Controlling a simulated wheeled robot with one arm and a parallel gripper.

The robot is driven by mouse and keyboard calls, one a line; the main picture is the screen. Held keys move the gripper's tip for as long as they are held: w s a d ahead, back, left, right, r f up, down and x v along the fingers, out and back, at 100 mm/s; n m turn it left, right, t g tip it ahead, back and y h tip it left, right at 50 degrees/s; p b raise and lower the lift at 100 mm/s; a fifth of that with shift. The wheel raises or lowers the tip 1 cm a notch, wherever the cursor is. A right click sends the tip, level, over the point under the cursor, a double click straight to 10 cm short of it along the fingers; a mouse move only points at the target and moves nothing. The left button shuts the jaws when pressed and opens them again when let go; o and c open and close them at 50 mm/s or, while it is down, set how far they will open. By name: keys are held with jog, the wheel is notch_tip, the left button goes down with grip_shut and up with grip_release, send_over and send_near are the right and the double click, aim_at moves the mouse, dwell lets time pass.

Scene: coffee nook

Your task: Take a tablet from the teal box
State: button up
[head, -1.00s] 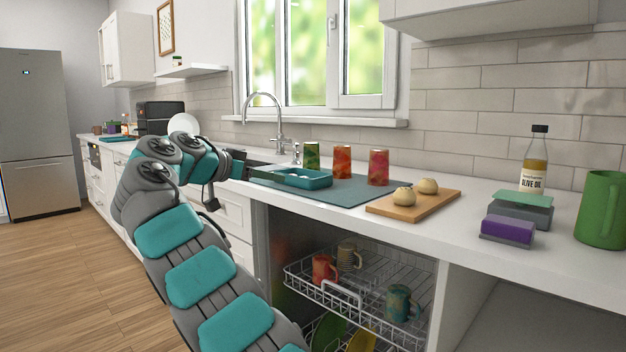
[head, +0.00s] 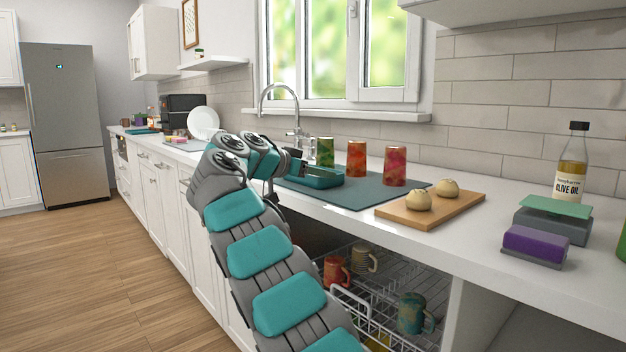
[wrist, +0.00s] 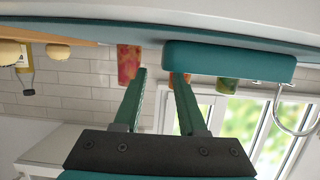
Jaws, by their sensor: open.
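The teal box (head: 326,179) is a low open tray on the dark teal mat (head: 375,191) by the sink. It also shows upside down in the wrist view (wrist: 235,62), seen from its outer side. My gripper (wrist: 159,74) is open and empty, its two green fingers apart. The box lies past the fingertips, partly behind the right finger in the wrist view. In the head view my wrist is at the box's left end and covers part of it. The tablets cannot be made out now; the box's inside is mostly hidden.
Green (head: 325,151), orange (head: 357,158) and red (head: 395,166) patterned canisters stand behind the box. A wooden board (head: 432,207) with two buns is to the right. Below the counter, a dishwasher rack (head: 375,298) with mugs is pulled out.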

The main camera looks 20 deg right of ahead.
jog(key=p+x, duration=0.1)
jog(key=x, duration=0.3)
jog(key=shift+w+d+f, duration=0.1)
jog(key=shift+w+d, duration=0.05)
jog(key=shift+w, duration=0.15)
jog(key=shift+w+d+f, duration=0.1)
jog(key=shift+d+f, duration=0.15)
jog(key=shift+d, duration=0.1)
jog(key=shift+f, duration=0.1)
grip_shut()
dwell(0.8)
